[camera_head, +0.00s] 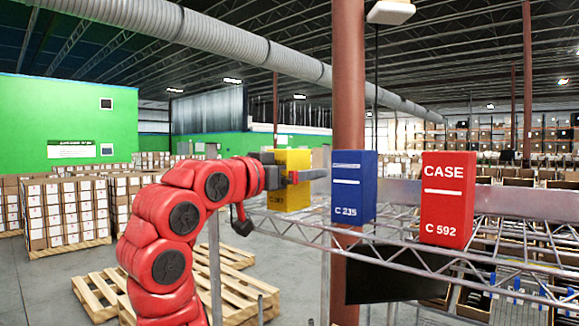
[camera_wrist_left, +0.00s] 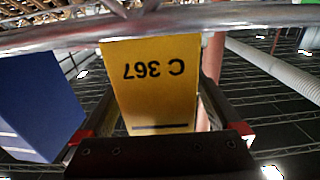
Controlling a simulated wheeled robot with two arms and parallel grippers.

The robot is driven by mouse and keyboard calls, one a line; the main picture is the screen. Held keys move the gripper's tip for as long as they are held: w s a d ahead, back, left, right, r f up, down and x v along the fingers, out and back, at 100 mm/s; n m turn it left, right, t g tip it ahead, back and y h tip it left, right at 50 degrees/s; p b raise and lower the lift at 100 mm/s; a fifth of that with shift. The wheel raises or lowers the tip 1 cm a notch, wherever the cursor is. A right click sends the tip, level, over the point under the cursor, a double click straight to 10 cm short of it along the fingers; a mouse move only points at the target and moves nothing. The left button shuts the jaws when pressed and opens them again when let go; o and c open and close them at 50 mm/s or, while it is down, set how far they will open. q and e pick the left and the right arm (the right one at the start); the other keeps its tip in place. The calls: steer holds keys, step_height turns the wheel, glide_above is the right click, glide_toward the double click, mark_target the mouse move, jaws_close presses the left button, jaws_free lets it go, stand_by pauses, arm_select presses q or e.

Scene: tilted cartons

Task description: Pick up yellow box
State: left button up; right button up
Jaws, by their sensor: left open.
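The yellow box (camera_head: 290,200) stands upright on the wire shelf in the head view, left of the blue box (camera_head: 354,187) and the red box (camera_head: 448,200). My left gripper (camera_head: 305,176) is in front of it and hides part of its middle. In the left wrist view the yellow box (camera_wrist_left: 150,75) appears upside down with the label "C 367". The open fingers of my left gripper (camera_wrist_left: 156,95) are on either side of it. I cannot tell whether they touch it. The blue box (camera_wrist_left: 38,105) is beside the left finger. My right gripper is not in view.
The wire shelf (camera_head: 400,236) has a metal rail (camera_head: 525,203) behind the boxes. A red-brown column (camera_head: 348,80) rises behind the blue box. Wooden pallets (camera_head: 100,292) lie on the floor at left, near stacked cartons (camera_head: 66,213).

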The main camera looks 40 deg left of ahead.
arm_select(q)
steer(key=shift+w, duration=0.25)
jaws_close()
stand_by(0.3)
steer(key=shift+r, duration=0.1)
